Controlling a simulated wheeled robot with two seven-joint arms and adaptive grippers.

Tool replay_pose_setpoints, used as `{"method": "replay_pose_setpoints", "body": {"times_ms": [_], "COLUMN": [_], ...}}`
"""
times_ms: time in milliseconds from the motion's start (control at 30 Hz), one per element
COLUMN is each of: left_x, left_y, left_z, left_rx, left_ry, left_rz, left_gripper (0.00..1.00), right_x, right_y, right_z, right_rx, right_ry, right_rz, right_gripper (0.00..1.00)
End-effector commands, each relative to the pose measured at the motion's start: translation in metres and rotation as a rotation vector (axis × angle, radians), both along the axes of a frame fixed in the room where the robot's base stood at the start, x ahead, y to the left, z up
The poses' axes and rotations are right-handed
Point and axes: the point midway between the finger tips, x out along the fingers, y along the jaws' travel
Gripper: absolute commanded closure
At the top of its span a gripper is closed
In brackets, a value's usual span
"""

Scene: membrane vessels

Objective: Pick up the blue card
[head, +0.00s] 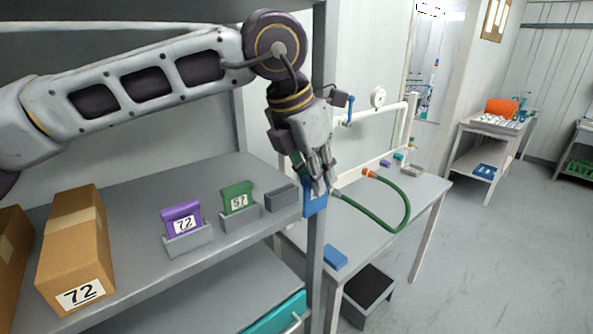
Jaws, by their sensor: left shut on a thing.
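The blue card (314,205) is upright between the fingers of my left gripper (319,178), which is shut on it. The card is held near the shelf's front right post, above the level of the shelf board. Its upper part is hidden by the fingers. An empty grey holder (281,198) stands on the shelf just left of it. A purple card marked 72 (182,220) and a green card marked 57 (237,197) stand in similar holders further left. My right gripper is not in view.
A cardboard box marked 72 (77,252) stands on the shelf (150,185) at left. The shelf post (316,260) is close to the card. Behind it, a table (405,215) bears a green hose (380,222) and a blue block (334,257). Open floor lies to the right.

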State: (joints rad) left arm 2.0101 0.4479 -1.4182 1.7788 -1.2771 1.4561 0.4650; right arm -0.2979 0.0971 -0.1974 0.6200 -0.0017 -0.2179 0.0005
Motion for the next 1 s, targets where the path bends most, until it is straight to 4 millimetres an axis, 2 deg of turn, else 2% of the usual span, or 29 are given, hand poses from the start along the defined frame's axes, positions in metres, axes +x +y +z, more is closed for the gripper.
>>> {"method": "replay_pose_setpoints", "body": {"times_ms": [133, 400, 700, 1000], "left_x": [-0.024, -0.051, -0.059, -0.059], "left_y": [-0.018, -0.038, -0.043, -0.043], "left_z": [-0.002, -0.001, 0.001, 0.001], "left_rx": [0.000, 0.000, -0.001, -0.001], "left_ry": [-0.002, -0.001, -0.001, -0.001], "left_rz": [-0.004, -0.002, 0.000, 0.000], "left_gripper": [1.00, 1.00, 1.00, 1.00], "right_x": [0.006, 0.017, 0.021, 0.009], "right_y": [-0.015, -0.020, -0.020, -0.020], "right_z": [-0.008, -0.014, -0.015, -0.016], "right_rx": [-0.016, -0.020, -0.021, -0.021], "right_ry": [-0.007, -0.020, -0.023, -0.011], "right_rz": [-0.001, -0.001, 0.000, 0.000], "right_gripper": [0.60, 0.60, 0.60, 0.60]}}
